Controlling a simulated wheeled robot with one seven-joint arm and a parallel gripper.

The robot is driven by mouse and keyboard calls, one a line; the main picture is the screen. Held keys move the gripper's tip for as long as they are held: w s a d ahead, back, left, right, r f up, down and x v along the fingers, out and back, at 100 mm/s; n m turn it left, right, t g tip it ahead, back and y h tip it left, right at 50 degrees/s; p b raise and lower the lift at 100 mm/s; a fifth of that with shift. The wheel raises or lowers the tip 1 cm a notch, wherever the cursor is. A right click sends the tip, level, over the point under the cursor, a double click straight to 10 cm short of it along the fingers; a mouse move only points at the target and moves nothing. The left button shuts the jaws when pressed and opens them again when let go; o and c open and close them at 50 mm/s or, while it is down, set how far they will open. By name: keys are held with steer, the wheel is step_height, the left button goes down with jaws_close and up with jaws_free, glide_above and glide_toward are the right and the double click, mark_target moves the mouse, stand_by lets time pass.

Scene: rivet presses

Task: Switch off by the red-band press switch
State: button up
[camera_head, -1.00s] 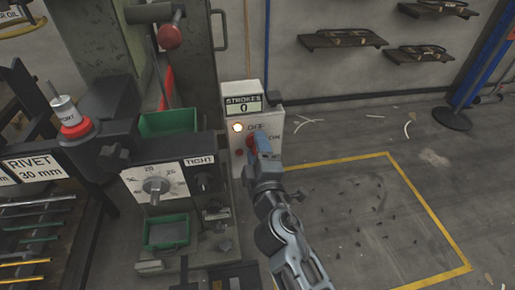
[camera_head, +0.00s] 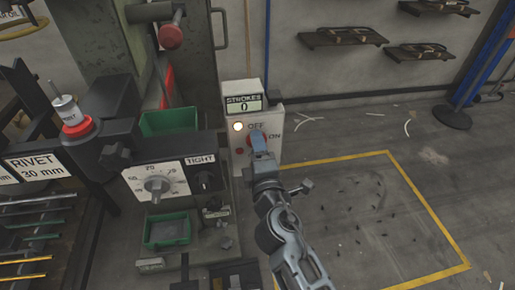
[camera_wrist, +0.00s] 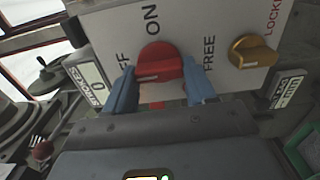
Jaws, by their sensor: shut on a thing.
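The red rotary switch knob (camera_wrist: 160,64) sits on a pale panel (camera_wrist: 205,22) between ON and a partly hidden OFF label. Its white mark points left in the wrist view, toward the OFF side. My gripper (camera_wrist: 161,88) is shut on this knob, with one blue finger on either side. In the head view the switch box (camera_head: 241,165) stands beside the press, with my gripper (camera_head: 259,145) at its front and a sliver of red knob showing. A lamp (camera_head: 238,126) on the box is lit. The strokes counter (camera_head: 244,104) reads 0.
A yellow knob (camera_wrist: 253,51) between FREE and LOCKED labels is right of my gripper in the wrist view. The dial panel (camera_head: 156,182) and green trays (camera_head: 168,229) lie left of my arm. Yellow-outlined floor (camera_head: 390,215) to the right has only small scraps.

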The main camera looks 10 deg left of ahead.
steer(key=o, duration=1)
steer(key=shift+o, duration=0.2)
steer(key=v, duration=0.8)
steer(key=s+d+m+g+h+p, duration=0.1)
steer(key=s+d+m+p, duration=0.2)
steer(key=s+d+m, duration=0.55)
steer(key=s+d+m+g+h+p, duration=0.1)
steer(key=s+d+m+p, duration=0.3)
steer(key=s, duration=0.9)
steer(key=s+d+r+m+h+p, duration=0.1)
steer(key=s+d+r+m, duration=0.3)
steer(key=s+r, duration=0.4)
steer(key=s+d+r+m+h+p, duration=0.2)
steer(key=s+d+r+m+p, duration=0.1)
steer(key=s+d+r+m, duration=0.2)
steer(key=s+d+r, duration=0.2)
steer(key=s+r, duration=0.2)
steer(key=shift+s+g, duration=0.15)
steer(key=shift+g, duration=0.15)
